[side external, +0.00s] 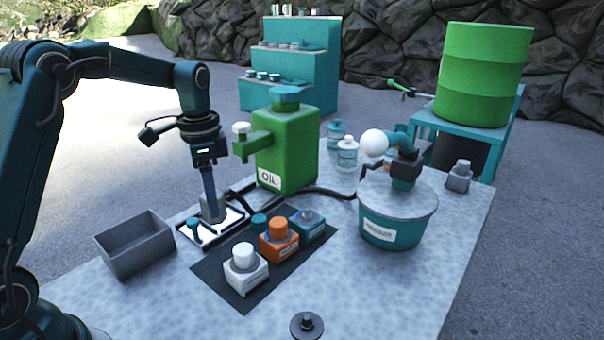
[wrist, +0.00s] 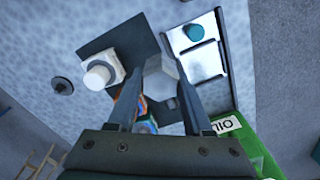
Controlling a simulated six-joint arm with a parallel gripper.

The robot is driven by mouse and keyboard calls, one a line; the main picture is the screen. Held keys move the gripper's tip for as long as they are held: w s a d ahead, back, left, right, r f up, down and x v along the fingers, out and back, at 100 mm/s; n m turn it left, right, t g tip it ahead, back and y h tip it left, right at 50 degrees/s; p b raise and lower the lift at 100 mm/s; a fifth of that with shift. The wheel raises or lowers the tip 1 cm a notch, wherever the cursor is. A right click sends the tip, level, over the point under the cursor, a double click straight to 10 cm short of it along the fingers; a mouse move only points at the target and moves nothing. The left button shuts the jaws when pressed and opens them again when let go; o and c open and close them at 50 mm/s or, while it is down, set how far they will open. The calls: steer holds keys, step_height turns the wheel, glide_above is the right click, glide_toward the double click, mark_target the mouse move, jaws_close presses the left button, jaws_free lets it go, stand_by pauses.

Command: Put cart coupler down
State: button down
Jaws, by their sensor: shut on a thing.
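My gripper (side external: 209,196) points down over the dark-framed tray with white panels (side external: 232,217). It is shut on a grey, blocky piece (side external: 214,211), which I take to be the cart coupler. In the wrist view the grey piece (wrist: 160,80) sits between the fingertips (wrist: 160,66), beside the tray (wrist: 203,62). In the side view it is low over or on the tray; I cannot tell whether it touches. A teal knobbed part (side external: 194,225) lies in the tray's left part, and it also shows in the wrist view (wrist: 194,32).
A black mat (side external: 211,268) holds white (side external: 245,272), orange (side external: 279,243) and teal (side external: 308,224) capped blocks. A green oil can (side external: 288,150) stands behind the tray. An open grey bin (side external: 135,246) is at left. A teal tub (side external: 391,232) stands right. Front right table is mostly clear.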

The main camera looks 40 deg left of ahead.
steer(key=w+d+f, duration=0.2)
steer(key=d, duration=0.1)
steer(key=w+d+f, duration=0.1)
steer(key=shift+w+d+f, duration=0.1)
steer(key=shift+d+f, duration=0.2)
steer(key=shift+d, duration=0.05)
steer(key=shift+f, duration=1.9)
steer(key=shift+f, duration=0.1)
steer(key=c, duration=0.6)
jaws_free()
